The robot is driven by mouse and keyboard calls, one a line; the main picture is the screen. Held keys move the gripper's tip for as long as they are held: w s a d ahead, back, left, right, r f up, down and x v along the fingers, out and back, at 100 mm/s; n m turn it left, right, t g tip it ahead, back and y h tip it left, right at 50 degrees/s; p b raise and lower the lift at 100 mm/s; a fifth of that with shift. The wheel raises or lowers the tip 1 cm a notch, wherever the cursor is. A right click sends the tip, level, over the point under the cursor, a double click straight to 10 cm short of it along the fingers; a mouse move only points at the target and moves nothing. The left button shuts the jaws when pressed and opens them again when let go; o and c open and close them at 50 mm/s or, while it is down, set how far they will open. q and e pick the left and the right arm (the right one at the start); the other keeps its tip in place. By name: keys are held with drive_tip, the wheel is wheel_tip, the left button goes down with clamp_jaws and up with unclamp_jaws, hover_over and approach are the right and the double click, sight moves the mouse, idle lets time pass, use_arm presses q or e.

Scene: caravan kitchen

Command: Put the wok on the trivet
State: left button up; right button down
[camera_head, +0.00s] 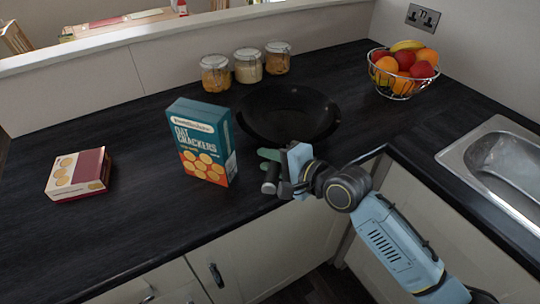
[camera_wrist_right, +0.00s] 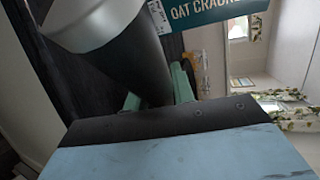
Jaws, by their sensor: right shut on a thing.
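The black wok (camera_head: 288,112) is on or just above the dark worktop, right of the cracker box; I cannot tell whether its base touches. My right gripper (camera_head: 270,168) is at the wok's near side, shut on its handle. In the right wrist view, the green fingertips (camera_wrist_right: 157,92) lie on either side of the dark handle (camera_wrist_right: 138,62), which has a pale grey part (camera_wrist_right: 88,22). I cannot make out a trivet; it may be hidden by the wok. My left gripper is not in view.
A teal oat crackers box (camera_head: 203,143) stands close left of the wok. Several jars (camera_head: 248,67) stand behind it. A fruit basket (camera_head: 403,72) is at back right, and a sink (camera_head: 500,160) at right. A small box (camera_head: 78,174) lies left. Worktop between the two boxes is clear.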

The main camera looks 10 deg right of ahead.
drive_tip(key=c, duration=1.6)
unclamp_jaws()
drive_tip(key=o, duration=0.4)
drive_tip(key=p+v, duration=0.1)
drive_tip(key=v, duration=1.1)
drive_tip(key=shift+r, duration=0.15)
